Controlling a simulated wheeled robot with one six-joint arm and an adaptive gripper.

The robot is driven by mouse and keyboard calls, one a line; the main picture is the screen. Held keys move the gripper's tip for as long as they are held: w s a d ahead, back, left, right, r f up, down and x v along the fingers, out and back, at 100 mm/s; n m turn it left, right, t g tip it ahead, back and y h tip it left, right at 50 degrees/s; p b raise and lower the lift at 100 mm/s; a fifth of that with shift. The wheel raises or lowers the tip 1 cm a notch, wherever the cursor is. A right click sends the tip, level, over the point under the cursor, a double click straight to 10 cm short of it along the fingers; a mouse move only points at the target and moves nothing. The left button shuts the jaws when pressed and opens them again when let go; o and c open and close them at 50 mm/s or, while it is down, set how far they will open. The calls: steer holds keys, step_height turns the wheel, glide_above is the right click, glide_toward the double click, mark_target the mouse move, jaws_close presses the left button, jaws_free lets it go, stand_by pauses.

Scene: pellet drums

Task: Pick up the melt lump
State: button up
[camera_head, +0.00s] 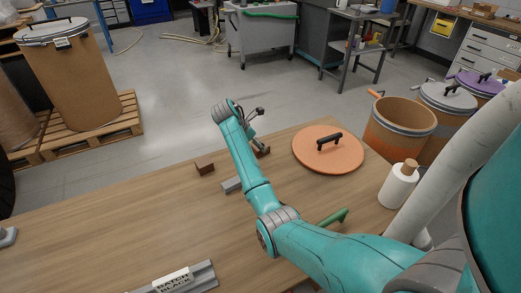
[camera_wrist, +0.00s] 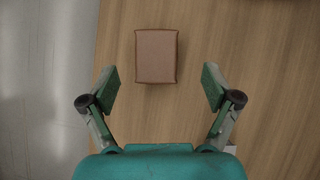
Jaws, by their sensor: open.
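A small brown block, which I take for the melt lump (camera_wrist: 156,56), lies on the wooden table in the wrist view, just ahead of the space between my fingertips. My gripper (camera_wrist: 161,88) is open and empty, with one finger on each side and apart from the block. In the head view my gripper (camera_head: 256,128) hangs over the table's far edge area, and the brown block (camera_head: 263,150) shows partly behind it. A second brown block (camera_head: 204,168) lies to the left on the table.
A grey block (camera_head: 232,186) lies close by on the table (camera_head: 110,245). An orange lid (camera_head: 328,155) with a black handle, a white bottle (camera_head: 398,188) and a green-handled tool (camera_head: 332,218) are to the right. A label holder (camera_head: 175,280) is at the front.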

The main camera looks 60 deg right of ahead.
steer(key=shift+x, duration=2.35)
steer(key=shift+w+d, duration=0.1)
steer(key=shift+w, duration=0.1)
steer(key=c, duration=1.3)
